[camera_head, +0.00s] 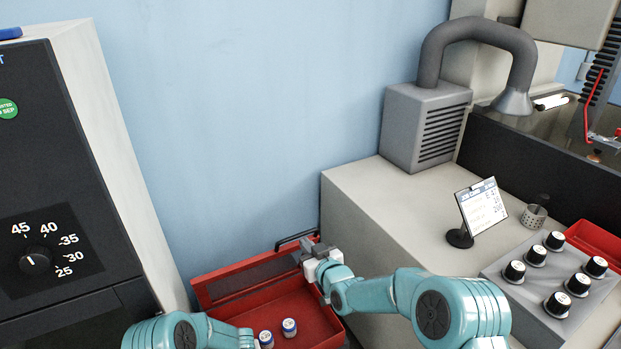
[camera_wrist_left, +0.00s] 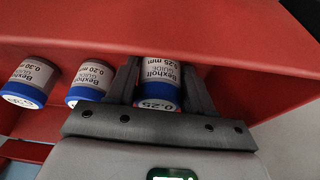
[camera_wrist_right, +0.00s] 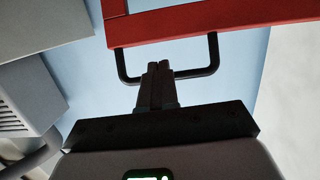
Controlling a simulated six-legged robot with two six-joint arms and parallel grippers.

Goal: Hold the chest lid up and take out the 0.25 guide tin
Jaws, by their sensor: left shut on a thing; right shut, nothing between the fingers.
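The red chest (camera_head: 334,327) stands open, with its lid (camera_head: 250,277) raised at the back. My right gripper (camera_head: 304,252) is shut and empty at the lid's black handle (camera_head: 290,238). In the right wrist view its closed fingertips (camera_wrist_right: 159,68) overlap the handle bar (camera_wrist_right: 128,72); I cannot tell whether they touch. My left gripper (camera_wrist_left: 160,82) is shut on the 0.25 guide tin (camera_wrist_left: 158,92), a white tin with a blue end, inside the chest. The head view does not show its fingers or that tin.
The 0.20 tin (camera_wrist_left: 90,82) and 0.30 tin (camera_wrist_left: 29,82) stand beside the held tin. A dark-fronted cabinet with a dial (camera_head: 36,262) is at left. The bench (camera_head: 370,215) at right carries a display stand (camera_head: 482,207) and a block of black-capped jars (camera_head: 525,285).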

